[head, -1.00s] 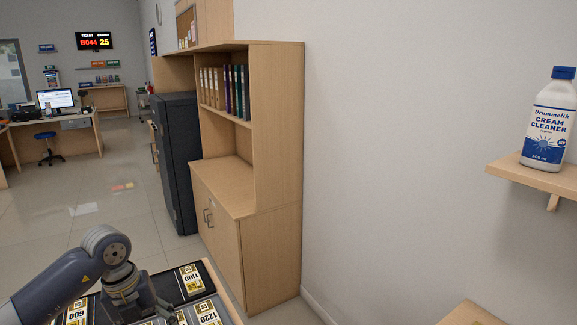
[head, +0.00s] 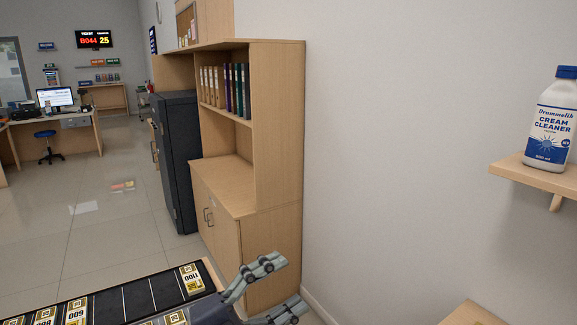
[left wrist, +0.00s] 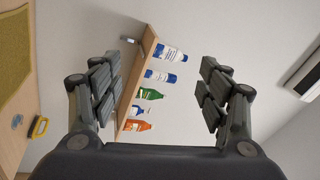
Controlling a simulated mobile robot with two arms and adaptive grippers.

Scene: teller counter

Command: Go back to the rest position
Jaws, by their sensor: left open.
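My left gripper (head: 283,287) is at the bottom centre of the head view, in front of the wooden cabinet's lower part. Its two fingers are spread apart and point to the right, with nothing between them. In the left wrist view the same gripper (left wrist: 158,92) shows its fingers wide apart on both sides, empty. My right gripper is not in the head view.
A black tray (head: 109,306) with yellow-and-white numbered labels lies at the bottom left. A wooden shelf cabinet (head: 276,130) stands behind. A cream cleaner bottle (head: 550,123) stands on a wall shelf (head: 537,176); several bottles on a shelf (left wrist: 132,88) show in the left wrist view.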

